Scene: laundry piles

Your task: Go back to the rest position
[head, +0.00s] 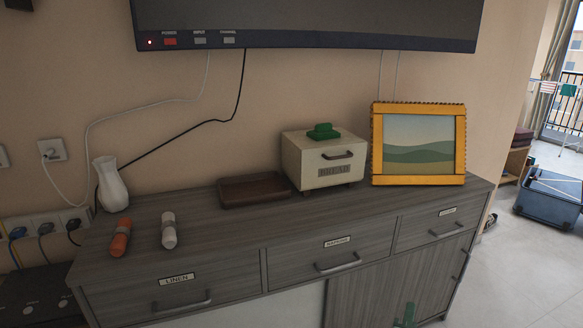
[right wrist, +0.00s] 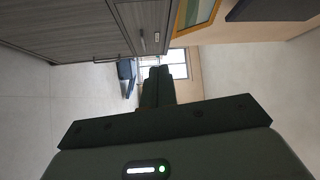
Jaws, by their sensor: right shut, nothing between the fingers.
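The tip of my right gripper (head: 408,312) shows as a small dark green shape at the bottom edge of the head view, in front of the grey sideboard's lower door. In the right wrist view my right gripper (right wrist: 159,72) has its dark fingers together, with nothing between them. It is apart from the sideboard (right wrist: 75,22), which shows at the upper left there. My left gripper is not in the head view.
On the sideboard (head: 235,237) stand a white vase (head: 111,185), a brown tray (head: 254,203), a bread box (head: 324,163) and a yellow-framed picture (head: 418,143). Orange (head: 121,238) and white (head: 169,230) rolls lie at left. A blue crate (head: 550,195) stands on open floor at right.

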